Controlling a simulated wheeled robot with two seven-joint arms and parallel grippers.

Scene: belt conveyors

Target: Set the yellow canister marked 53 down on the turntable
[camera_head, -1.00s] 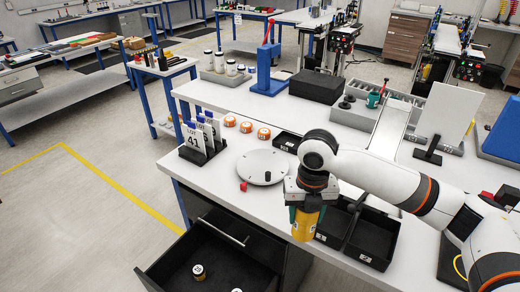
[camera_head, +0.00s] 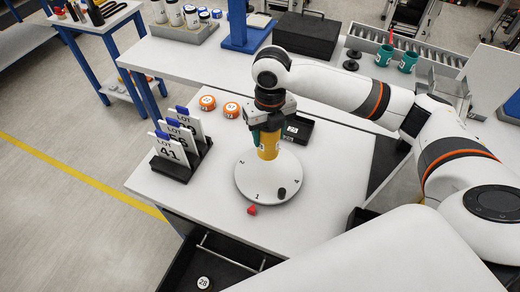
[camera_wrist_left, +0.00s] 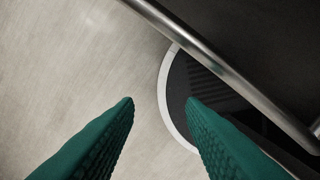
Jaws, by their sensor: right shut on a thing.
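The yellow canister (camera_head: 269,147) is upright in my right gripper (camera_head: 268,132), which is shut on it. It is over the far part of the white round turntable (camera_head: 254,188) in the head view; I cannot tell whether its base touches the plate. The number on the canister cannot be read. The turntable carries printed position numbers, a black knob (camera_head: 281,193) near its front edge and a red pointer (camera_head: 252,210) at its front. In the left wrist view my left gripper (camera_wrist_left: 160,103) has its green fingers apart with nothing between them, above the floor.
A black rack with LOT cards (camera_head: 181,160) stands left of the turntable. An open drawer (camera_head: 190,262) with a jar marked 28 (camera_head: 204,283) is below the table front.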

